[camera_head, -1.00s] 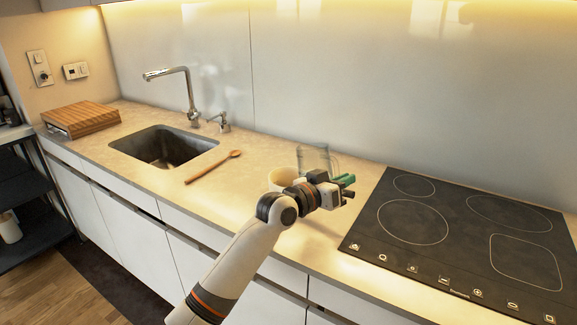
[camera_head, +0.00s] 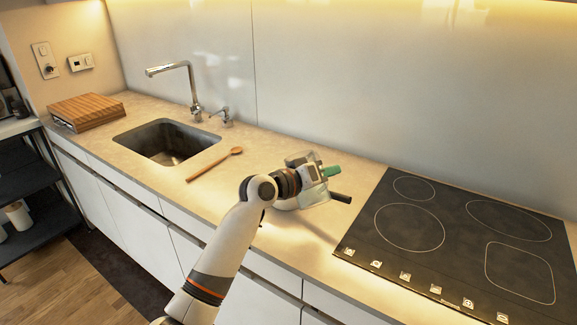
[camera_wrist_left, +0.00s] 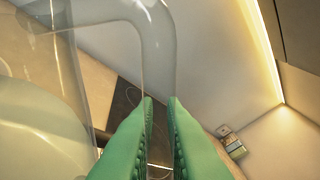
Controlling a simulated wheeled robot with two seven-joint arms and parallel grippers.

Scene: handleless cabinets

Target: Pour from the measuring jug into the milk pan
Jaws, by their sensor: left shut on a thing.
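My left gripper (camera_head: 331,171) is shut on the handle of the clear measuring jug (camera_head: 314,192). The jug is tilted over and held low above the counter. The pale milk pan (camera_head: 285,204) is under and beside it, mostly hidden by the jug and my arm. A dark handle (camera_head: 341,198), apparently the pan's, points right. In the left wrist view the green fingers (camera_wrist_left: 160,103) close on the clear jug handle (camera_wrist_left: 158,35). A pale rounded shape (camera_wrist_left: 40,130) at lower left is probably the pan, seen through the jug wall. I cannot make out any contents or stream. My right gripper is out of view.
A black hob (camera_head: 450,240) lies to the right of the pan. A wooden spoon (camera_head: 214,164) lies on the counter to the left, near the sink (camera_head: 165,143) and tap (camera_head: 190,85). A wooden board (camera_head: 87,111) is at the far left. The wall panel rises behind.

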